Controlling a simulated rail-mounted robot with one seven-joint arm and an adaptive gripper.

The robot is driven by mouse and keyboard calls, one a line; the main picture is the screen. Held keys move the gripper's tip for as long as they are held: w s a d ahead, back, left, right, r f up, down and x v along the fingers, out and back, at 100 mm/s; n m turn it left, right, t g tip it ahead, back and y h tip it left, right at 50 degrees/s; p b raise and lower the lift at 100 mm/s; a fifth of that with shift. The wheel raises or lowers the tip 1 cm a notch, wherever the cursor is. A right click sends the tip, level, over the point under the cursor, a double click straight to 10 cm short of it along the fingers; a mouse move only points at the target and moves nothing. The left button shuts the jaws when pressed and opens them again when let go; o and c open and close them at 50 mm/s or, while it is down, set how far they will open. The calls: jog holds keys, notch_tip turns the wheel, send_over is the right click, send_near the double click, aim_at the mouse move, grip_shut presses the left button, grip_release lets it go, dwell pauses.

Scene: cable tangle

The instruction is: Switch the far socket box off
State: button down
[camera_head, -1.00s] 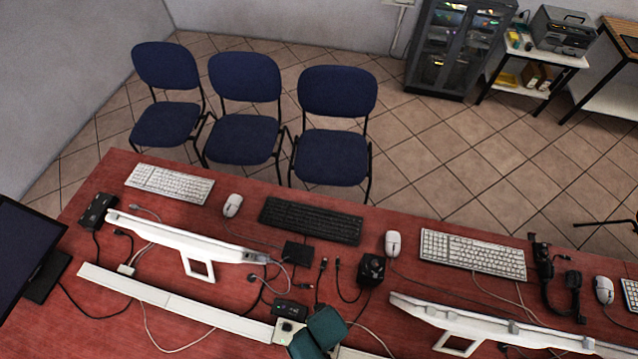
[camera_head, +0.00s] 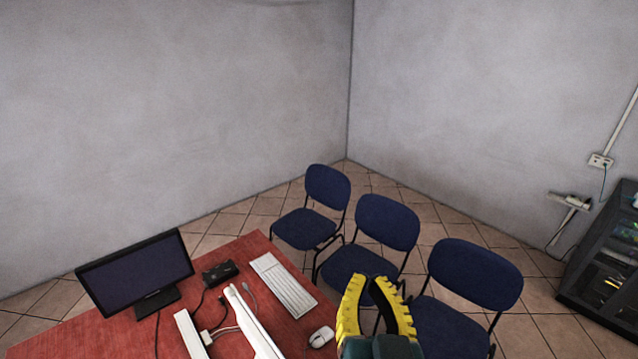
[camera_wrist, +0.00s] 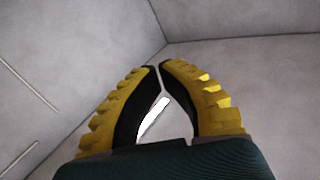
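My gripper (camera_head: 368,282), with yellow ribbed fingers and black inner pads, rises at the bottom of the head view, in front of the blue chairs. In the wrist view my gripper (camera_wrist: 160,66) has its fingertips together, with nothing held between them. A white socket box (camera_head: 600,161) with a thin cable is on the right wall in the head view, well beyond my gripper. A black box (camera_head: 220,273) lies on the red table (camera_head: 90,335) beside the monitor; I cannot tell whether it is a socket box. No switch can be made out on either.
Three blue chairs (camera_head: 385,222) stand beyond the table. A monitor (camera_head: 140,272), white keyboard (camera_head: 283,285), mouse (camera_head: 321,337) and long white pieces (camera_head: 250,325) are on the table. A dark cabinet (camera_head: 605,265) stands at the right. Open air surrounds my gripper.

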jog(key=s+r+n+t, duration=0.1)
jog(key=s+r+t, duration=0.3)
jog(key=s+r, duration=0.3)
notch_tip(320, 180, up, 4)
jog(key=shift+s+r+n, duration=0.15)
jog(key=shift+s+n, duration=0.1)
jog(key=shift+n, duration=0.05)
